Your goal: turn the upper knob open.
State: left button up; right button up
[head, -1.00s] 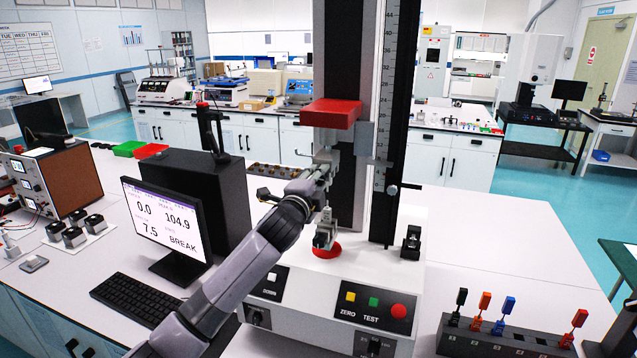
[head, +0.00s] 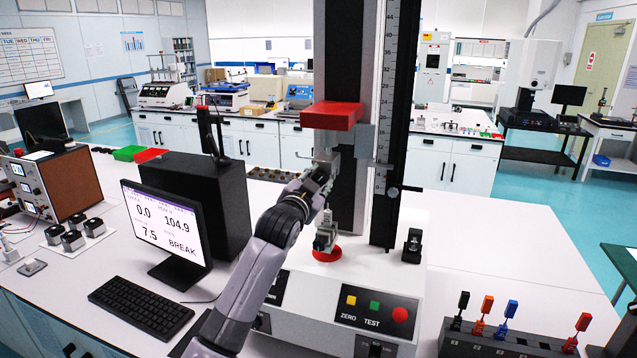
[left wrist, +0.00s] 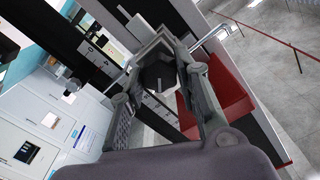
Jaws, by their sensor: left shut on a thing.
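The tester's upper clamp (head: 326,156) hangs under a red block (head: 330,114) on the tall column. My left gripper (head: 324,170) is up at this clamp, in front of its left side. In the left wrist view a dark, many-sided upper knob (left wrist: 158,74) sits between the two fingers of my left gripper (left wrist: 160,82), which are shut on it. In the head view the knob is hidden by the gripper. The lower clamp (head: 326,236) stands below, over a red ring (head: 327,254) on the white base. My right gripper does not show.
The tester base carries a panel with yellow, green and red buttons (head: 374,305). A monitor (head: 166,232) and keyboard (head: 134,304) stand left of my arm. A rack with coloured handles (head: 500,340) is at the front right.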

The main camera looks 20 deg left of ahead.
pick_arm(q)
jog(key=n, duration=0.3)
jog(key=shift+f+n, duration=0.15)
jog(key=shift+n, duration=0.25)
jog(key=shift+n+p, duration=0.3)
jog(key=shift+n, duration=1.7)
jog(key=o, duration=1.2)
jog(key=shift+a, duration=0.1)
jog(key=shift+c, duration=0.2)
jog(key=shift+s, duration=0.1)
jog(key=s, duration=1.2)
jog(key=shift+a, duration=0.2)
jog(key=shift+w, duration=0.1)
